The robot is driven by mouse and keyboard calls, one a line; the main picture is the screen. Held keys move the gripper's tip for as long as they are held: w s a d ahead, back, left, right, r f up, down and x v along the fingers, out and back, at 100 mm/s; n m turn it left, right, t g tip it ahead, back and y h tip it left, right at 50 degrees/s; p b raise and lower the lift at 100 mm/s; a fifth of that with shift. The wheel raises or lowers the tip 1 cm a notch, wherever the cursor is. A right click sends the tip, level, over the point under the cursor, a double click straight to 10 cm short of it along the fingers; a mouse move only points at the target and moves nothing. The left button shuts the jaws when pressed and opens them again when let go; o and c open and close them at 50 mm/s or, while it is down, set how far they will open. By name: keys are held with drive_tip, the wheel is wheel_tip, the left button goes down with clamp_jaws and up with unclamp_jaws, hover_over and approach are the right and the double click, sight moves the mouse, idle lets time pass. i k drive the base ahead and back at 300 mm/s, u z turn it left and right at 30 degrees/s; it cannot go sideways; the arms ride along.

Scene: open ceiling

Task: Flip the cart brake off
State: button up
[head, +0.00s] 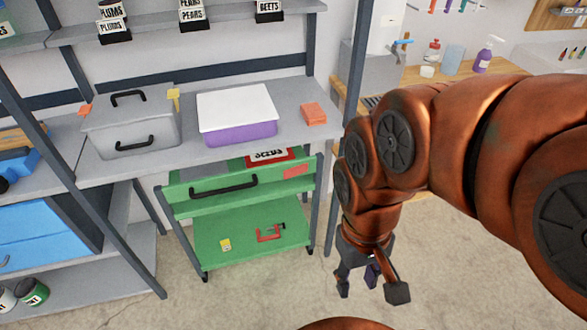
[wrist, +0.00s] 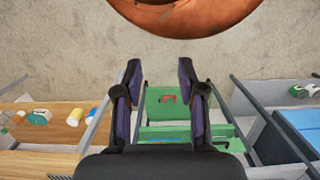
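The green cart (head: 200,235) stands under the grey shelf in the head view, with a black handle (head: 223,186) on its upper front. A red bracket-shaped piece with a black end (head: 268,233) sits on its lower green panel; I cannot tell if this is the brake. The cart also shows between my fingers in the wrist view (wrist: 152,114), with the red piece (wrist: 167,98) on it. Small dark wheels are at the cart's feet. My gripper (head: 370,287) is open and empty, pointing down to the right of the cart and apart from it. Its spread fingers show in the wrist view (wrist: 160,72).
A grey lidded box (head: 130,130), a purple box with a white lid (head: 237,117) and orange blocks (head: 313,114) stand on the shelf (head: 285,100). A shelf post (head: 350,100) rises right of the cart. A wooden workbench (head: 440,75) is behind my arm. The floor before the cart is clear.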

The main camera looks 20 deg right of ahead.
sight(291, 172)
drive_tip(key=k, duration=1.35)
drive_tip(key=u, duration=0.4)
drive_tip(key=i, duration=0.55)
drive_tip(key=u, duration=0.65)
drive_tip(key=i, duration=0.95)
drive_tip(key=z, duration=0.4)
